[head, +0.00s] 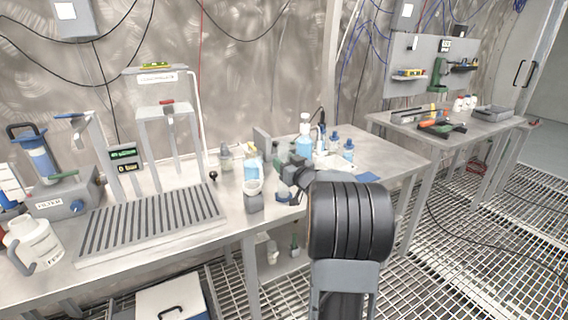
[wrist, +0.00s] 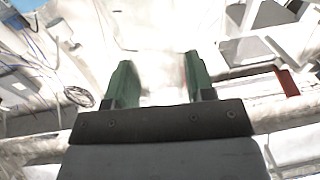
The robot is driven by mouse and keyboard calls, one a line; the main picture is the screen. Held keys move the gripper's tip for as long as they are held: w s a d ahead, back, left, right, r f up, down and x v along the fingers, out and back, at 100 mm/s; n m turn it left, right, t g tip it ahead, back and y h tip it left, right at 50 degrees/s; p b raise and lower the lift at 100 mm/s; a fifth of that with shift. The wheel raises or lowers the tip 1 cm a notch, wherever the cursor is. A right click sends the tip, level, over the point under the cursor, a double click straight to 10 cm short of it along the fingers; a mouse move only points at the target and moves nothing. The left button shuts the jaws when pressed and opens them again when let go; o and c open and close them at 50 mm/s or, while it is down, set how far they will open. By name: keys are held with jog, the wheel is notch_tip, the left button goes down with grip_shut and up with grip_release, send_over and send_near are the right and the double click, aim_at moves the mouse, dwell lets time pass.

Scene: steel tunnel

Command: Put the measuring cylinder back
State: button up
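I cannot make out a measuring cylinder for certain. A clear vessel with blue liquid (head: 251,169) stands on the steel bench, just left of my gripper; it is small and partly hidden. My gripper (head: 279,163) is over the bench's right half, in front of the bottles, partly hidden by my own wrist. In the wrist view, the green fingers of my gripper (wrist: 157,78) stand well apart. Only a pale, washed-out area shows between them, with no clear object held.
A slatted drain rack (head: 150,225) and white jug (head: 34,243) lie left on the bench. A tall bottle of blue liquid (head: 304,146) and blue-capped bottles (head: 348,151) stand behind my arm. A tool table (head: 445,128) is at the right.

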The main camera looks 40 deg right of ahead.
jog(key=o, duration=0.4)
jog(key=s+p, duration=0.1)
jog(key=s, duration=1.1)
jog(key=w+a+f+m+g+h, duration=0.1)
jog(key=a+f+m+g+h, duration=0.25)
jog(key=a+g, duration=0.45)
jog(key=s+a+f+n+g+y, duration=0.1)
jog(key=s+a+f+g, duration=0.1)
jog(key=s+a, duration=0.2)
jog(key=s+a+f+n+g+y, duration=0.1)
jog(key=s+a+f+g, duration=0.1)
jog(key=s+a, duration=0.3)
jog(key=s+a+f+n+g+y, duration=0.2)
jog(key=s+a+f+g, duration=0.1)
jog(key=a, duration=0.7)
jog(key=shift+s+f+g, duration=0.1)
jog(key=shift+s+g, duration=0.2)
jog(key=shift+s, duration=0.55)
